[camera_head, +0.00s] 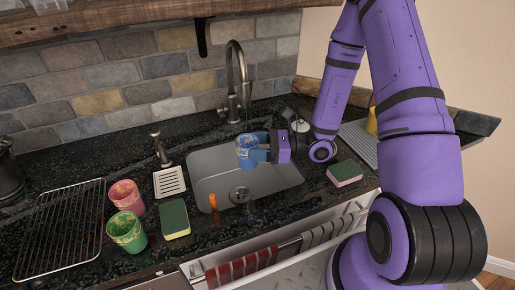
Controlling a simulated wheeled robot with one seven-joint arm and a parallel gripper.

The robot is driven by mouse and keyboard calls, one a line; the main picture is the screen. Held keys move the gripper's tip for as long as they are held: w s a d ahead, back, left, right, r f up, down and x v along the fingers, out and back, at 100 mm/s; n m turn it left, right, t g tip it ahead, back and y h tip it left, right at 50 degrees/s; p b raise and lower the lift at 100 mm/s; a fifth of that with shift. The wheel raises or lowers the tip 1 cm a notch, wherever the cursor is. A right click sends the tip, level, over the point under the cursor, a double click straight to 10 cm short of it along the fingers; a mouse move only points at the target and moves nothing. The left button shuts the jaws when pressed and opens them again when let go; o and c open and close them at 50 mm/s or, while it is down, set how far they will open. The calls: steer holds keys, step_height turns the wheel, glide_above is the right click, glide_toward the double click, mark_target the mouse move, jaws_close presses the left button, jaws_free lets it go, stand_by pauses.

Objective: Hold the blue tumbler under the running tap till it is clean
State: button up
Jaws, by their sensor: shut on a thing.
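My gripper (256,150) is shut on the blue tumbler (245,157) and holds it above the sink (212,166). The tumbler looks upright, with yellowish marks near its rim. My fingers come from the right and hide part of its side. The tall metal tap (238,77) stands behind the sink, and its spout curves forward above the tumbler. I cannot clearly make out a stream of water, nor how much dirt is on the tumbler's hidden side.
A pink cup (125,196) and a green cup (127,233) stand left of the sink, beside a green sponge (174,219). A soap dispenser (160,150), white dish (169,182) and wire rack (62,232) are nearby. Another sponge (345,173) lies right. An orange object (213,202) is in the sink.

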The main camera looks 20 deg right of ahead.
steer(key=w+d+f, duration=0.2)
steer(key=w+d, duration=0.1)
steer(key=w, duration=0.8)
steer(key=shift+w+f, duration=0.15)
stand_by(0.4)
steer(key=shift+d, duration=0.35)
stand_by(0.3)
steer(key=shift+d, duration=0.35)
steer(key=shift+a, duration=0.2)
steer(key=shift+a, duration=0.4)
steer(key=shift+d, duration=0.15)
steer(key=shift+d, duration=0.4)
